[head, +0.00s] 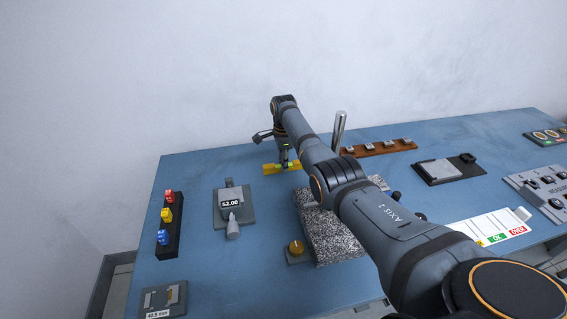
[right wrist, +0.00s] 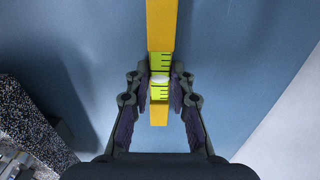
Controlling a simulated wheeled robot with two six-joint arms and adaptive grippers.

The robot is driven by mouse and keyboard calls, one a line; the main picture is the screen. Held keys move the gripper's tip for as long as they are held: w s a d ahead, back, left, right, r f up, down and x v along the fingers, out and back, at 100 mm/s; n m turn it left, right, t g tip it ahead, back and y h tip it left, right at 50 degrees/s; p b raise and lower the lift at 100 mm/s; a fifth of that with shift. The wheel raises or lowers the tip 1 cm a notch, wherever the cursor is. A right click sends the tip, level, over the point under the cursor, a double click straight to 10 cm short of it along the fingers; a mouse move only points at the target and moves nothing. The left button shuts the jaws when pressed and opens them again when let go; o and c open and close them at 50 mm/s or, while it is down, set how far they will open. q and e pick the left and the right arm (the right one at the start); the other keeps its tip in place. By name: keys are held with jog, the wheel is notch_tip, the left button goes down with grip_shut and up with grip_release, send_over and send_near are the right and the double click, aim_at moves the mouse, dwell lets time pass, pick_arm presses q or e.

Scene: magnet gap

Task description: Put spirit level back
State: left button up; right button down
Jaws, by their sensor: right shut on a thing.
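The spirit level is a yellow bar (head: 271,169) near the back of the blue table in the head view. In the right wrist view the yellow bar (right wrist: 161,25) runs down from the top edge to the middle, with a yellow-green marked vial section. My right gripper (right wrist: 160,95) has its two dark fingers on either side of that vial section and is shut on it. In the head view my right gripper (head: 285,155) is small and partly hidden by its arm. I cannot tell whether the level touches the table. My left gripper is not in view.
A wooden rack (head: 380,147) with several metal blocks and a steel cylinder (head: 339,130) are at the back. A 52.00 gauge (head: 233,205) and black rack (head: 170,238) are left.

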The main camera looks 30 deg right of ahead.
jog(key=c, duration=1.2)
grip_release()
jog(key=shift+f, duration=0.1)
jog(key=shift+o, duration=0.2)
notch_tip(320, 180, up, 12)
jog(key=shift+r, duration=0.2)
